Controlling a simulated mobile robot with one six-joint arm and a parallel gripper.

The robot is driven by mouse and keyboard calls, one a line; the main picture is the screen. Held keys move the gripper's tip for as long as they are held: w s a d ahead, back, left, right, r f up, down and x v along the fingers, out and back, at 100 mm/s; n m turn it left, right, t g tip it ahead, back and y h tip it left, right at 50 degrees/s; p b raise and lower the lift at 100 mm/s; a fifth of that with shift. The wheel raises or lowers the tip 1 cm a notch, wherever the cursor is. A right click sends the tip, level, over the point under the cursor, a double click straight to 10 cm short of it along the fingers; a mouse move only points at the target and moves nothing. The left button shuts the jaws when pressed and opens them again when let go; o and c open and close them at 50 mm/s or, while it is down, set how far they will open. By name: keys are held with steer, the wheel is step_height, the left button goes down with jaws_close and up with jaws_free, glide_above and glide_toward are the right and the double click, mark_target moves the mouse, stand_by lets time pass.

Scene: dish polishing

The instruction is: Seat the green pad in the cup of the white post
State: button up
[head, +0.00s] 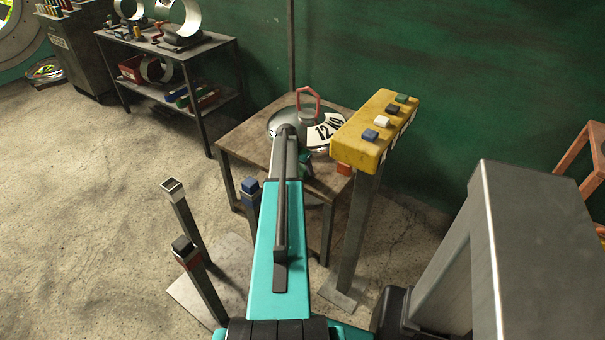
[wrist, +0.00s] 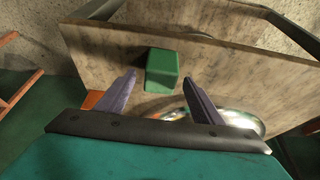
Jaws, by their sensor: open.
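The green pad (wrist: 161,71) is a small block on the worn tabletop in the wrist view. My gripper (wrist: 160,74) is open, with its two purple fingertips on either side of the pad and a gap to each. In the head view my arm hides most of the gripper and that part of the table. The white post (head: 173,187) stands at the left in the head view, upright with a pale-rimmed square cup on top. No pad shows in that cup.
A yellow rack (head: 354,141) with several coloured pads stands right of the table (head: 240,140). A polished dish (wrist: 240,122) with a 12 KG weight lies on the table. A red post (head: 190,262) and a blue post (head: 250,188) stand near the white one.

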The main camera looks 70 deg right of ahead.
mark_target(301, 168)
steer(key=shift+c, duration=0.4)
steer(key=c, duration=1.2)
steer(key=shift+r, duration=0.1)
steer(key=shift+r+b, duration=0.75)
steer(key=shift+r, duration=4.2)
